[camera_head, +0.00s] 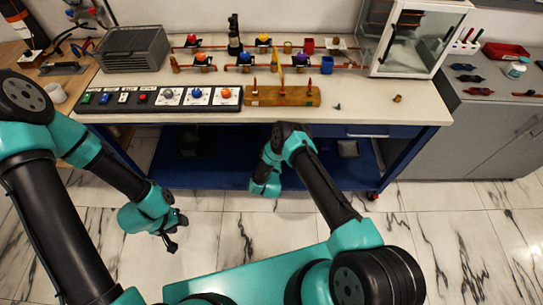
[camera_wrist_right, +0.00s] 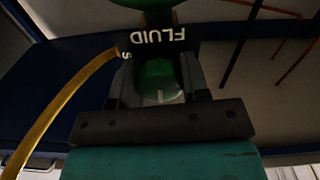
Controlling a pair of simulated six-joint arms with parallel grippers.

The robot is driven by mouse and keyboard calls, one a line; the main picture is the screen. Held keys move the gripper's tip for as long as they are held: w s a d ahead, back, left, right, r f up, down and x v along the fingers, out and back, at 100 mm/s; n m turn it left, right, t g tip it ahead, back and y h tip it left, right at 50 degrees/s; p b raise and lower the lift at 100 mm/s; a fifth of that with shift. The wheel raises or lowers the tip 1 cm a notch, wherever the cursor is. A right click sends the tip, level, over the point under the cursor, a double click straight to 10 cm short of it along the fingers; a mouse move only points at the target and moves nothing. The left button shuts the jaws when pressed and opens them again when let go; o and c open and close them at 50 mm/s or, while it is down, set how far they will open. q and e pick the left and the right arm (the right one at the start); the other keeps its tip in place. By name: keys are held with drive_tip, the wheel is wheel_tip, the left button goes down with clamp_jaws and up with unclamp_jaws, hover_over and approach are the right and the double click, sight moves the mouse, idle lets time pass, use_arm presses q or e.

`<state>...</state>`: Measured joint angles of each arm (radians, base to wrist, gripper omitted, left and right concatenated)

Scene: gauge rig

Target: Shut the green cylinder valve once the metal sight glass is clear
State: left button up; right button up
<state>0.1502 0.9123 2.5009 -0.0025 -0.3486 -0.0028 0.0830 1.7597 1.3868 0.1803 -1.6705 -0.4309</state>
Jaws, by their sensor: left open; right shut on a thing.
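In the right wrist view, the green valve (camera_wrist_right: 158,82) sits between the fingers of my right gripper (camera_wrist_right: 161,88), which is shut on it. A pale mark shows on its face, and a dark label reading "FLUID" upside down lies just beyond. In the head view the right arm reaches down at the front of the bench, and its fingers and the valve are hidden.
The white bench top (camera_head: 370,105) carries a black switch panel (camera_head: 155,102), a wooden rack (camera_head: 282,96), pipework with coloured knobs, and a glass-fronted cabinet (camera_head: 412,38). In the right wrist view a yellow curved strip (camera_wrist_right: 62,112) passes left of the gripper. The marble floor is clear.

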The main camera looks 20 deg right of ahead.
drive_tip(key=m, duration=0.8)
drive_tip(key=shift+m, duration=0.4)
drive_tip(key=m, duration=0.4)
drive_tip(key=shift+a, duration=0.1)
drive_tip(key=shift+m, duration=2.2)
drive_tip(key=o, duration=0.9)
drive_tip(key=shift+o, duration=0.2)
